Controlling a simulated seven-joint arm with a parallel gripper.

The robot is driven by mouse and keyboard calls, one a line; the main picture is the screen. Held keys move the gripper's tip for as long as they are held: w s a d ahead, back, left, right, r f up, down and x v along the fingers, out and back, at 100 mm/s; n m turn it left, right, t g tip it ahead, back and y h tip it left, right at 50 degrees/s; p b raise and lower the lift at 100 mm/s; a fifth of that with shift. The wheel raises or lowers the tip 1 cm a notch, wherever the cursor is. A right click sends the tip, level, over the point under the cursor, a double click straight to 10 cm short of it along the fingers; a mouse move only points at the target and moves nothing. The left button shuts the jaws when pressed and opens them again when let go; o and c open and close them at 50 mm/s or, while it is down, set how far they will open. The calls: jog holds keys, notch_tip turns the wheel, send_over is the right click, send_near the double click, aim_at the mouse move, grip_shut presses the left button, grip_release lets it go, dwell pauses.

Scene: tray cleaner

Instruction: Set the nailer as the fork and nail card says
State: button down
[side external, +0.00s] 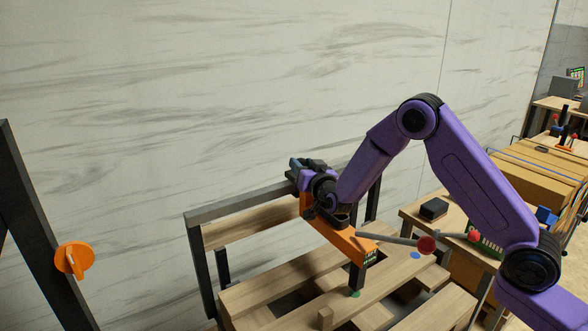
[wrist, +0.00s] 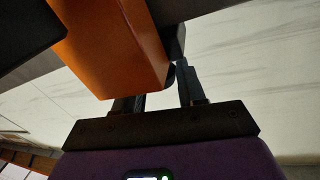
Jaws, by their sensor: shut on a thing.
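The orange nailer (side external: 335,238) hangs tilted over the wooden pallet (side external: 260,295) in the side view. Its dark nose (side external: 357,276) points down just above or at a green dot (side external: 354,294) on a board; I cannot tell if they touch. A small lit panel (side external: 370,257) is on its front end, too small to read. My gripper (side external: 313,188) is shut on the nailer at its upper rear end. In the wrist view the orange body (wrist: 110,45) fills the top centre, by my fingers (wrist: 160,95). I cannot make out a fork and nail card.
A blue dot (side external: 415,255) marks another board. An orange knob (side external: 73,258) is on a dark post at left. A dark frame (side external: 240,210) stands behind the pallet.

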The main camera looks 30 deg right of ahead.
jog(key=shift+d, duration=0.15)
jog(key=c, duration=0.7)
grip_release()
jog(key=s+a, duration=0.1)
jog(key=s, duration=0.4)
jog(key=s+a, duration=0.1)
jog(key=s, duration=0.5)
jog(key=s+a, duration=0.1)
jog(key=s, duration=0.5)
jog(key=shift+a, duration=0.3)
